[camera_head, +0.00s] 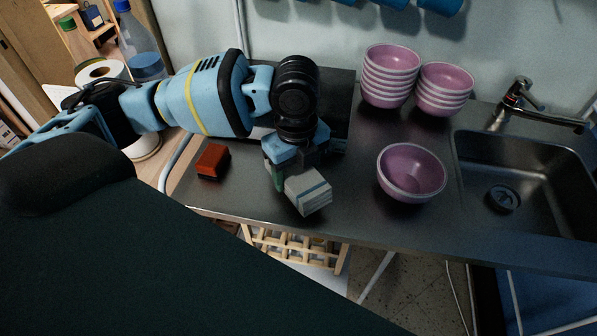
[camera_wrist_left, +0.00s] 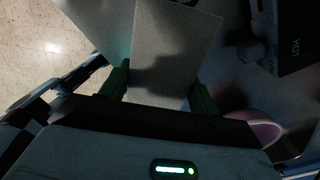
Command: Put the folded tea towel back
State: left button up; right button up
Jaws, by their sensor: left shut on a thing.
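The folded tea towel (camera_head: 309,192) is a pale grey-white block with a stripe, near the front edge of the steel counter (camera_head: 350,215). My left gripper (camera_head: 287,180) points down and is shut on it. In the left wrist view the towel (camera_wrist_left: 175,50) is a flat, woven, light panel between the two green fingers (camera_wrist_left: 160,92). I cannot tell whether its underside touches the counter. My right gripper is not in view.
A red-orange box (camera_head: 213,161) lies left of the gripper. A pink bowl (camera_head: 411,172) stands to the right, with two bowl stacks (camera_head: 390,75) (camera_head: 444,90) behind. The sink (camera_head: 520,175) and tap (camera_head: 515,100) are far right. A wooden rack (camera_head: 295,247) is below the counter edge.

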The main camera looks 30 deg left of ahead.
aim_at(297, 172)
pick_arm(q)
jog(key=shift+w+a, duration=0.25)
jog(key=shift+w, duration=0.2)
jog(key=shift+w+a, duration=0.2)
jog(key=shift+w, duration=0.25)
notch_tip(297, 172, down, 3)
jog(key=shift+w+a+f, duration=0.1)
jog(key=shift+w, duration=0.05)
jog(key=shift+f, duration=0.2)
jog(key=shift+f, duration=0.15)
jog(key=o, duration=1)
